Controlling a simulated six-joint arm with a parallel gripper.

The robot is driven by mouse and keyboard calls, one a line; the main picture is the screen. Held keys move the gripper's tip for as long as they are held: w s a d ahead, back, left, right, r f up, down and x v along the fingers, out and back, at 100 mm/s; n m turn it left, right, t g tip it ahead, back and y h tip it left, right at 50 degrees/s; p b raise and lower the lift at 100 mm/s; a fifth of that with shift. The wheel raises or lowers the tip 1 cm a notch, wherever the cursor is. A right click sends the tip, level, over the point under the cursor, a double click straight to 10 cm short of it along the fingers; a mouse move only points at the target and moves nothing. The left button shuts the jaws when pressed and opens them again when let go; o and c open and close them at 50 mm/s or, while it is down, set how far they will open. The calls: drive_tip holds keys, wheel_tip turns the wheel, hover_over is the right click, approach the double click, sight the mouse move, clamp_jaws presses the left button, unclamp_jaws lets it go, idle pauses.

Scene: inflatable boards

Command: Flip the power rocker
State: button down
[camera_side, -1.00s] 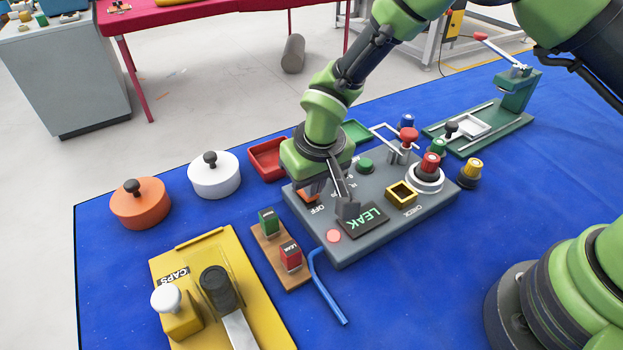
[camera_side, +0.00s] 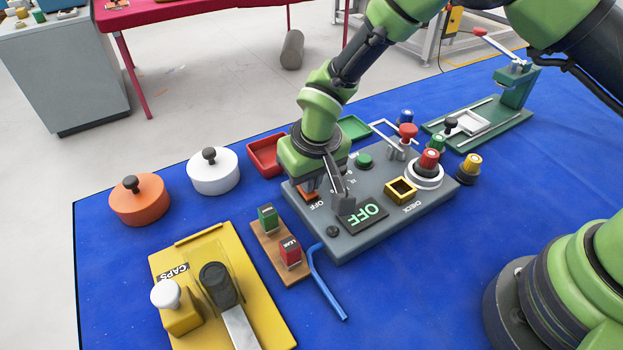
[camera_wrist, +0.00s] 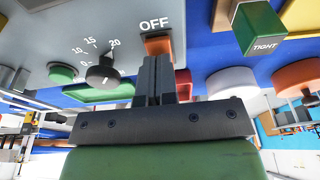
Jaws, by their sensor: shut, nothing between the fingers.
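The orange power rocker (camera_side: 308,193) sits on the grey control panel (camera_side: 375,225) beside the word OFF. In the wrist view the rocker (camera_wrist: 157,45) is right at the tips of my shut gripper (camera_wrist: 156,62), below the OFF label; I cannot tell whether they touch. In the side view my gripper (camera_side: 341,205) hangs low over the panel's left part, and the arm partly hides the rocker. The panel's display (camera_side: 362,218) reads OFF in green. The round lamp (camera_side: 333,231) at the panel's front left corner is dark.
The panel also carries a green button (camera_side: 364,160), a yellow square frame (camera_side: 401,190) and a red knob (camera_side: 408,132). A wooden block with TIGHT and LEAK stamps (camera_side: 290,252), a blue hooked rod (camera_side: 326,285) and a yellow CAPS board (camera_side: 245,270) lie in front.

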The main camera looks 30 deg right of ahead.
drive_tip(key=shift+w+r, duration=0.1)
drive_tip(key=shift+w, duration=0.05)
drive_tip(key=shift+r, duration=0.3)
drive_tip(key=s+r, duration=0.6)
drive_tip(key=r, duration=0.5)
drive_tip(key=shift+r, duration=0.35)
drive_tip(key=s+d+r+m+t+y, duration=0.2)
drive_tip(key=s+d+r+m+t, duration=0.1)
drive_tip(key=s+d+r, duration=0.75)
drive_tip(key=s+d+r+m+t, duration=0.1)
drive_tip(key=s+d+r, duration=0.2)
drive_tip(key=s, duration=0.2)
drive_tip(key=shift+s+r+t, duration=0.25)
drive_tip(key=shift+s+t, duration=0.1)
drive_tip(key=shift+t, duration=0.05)
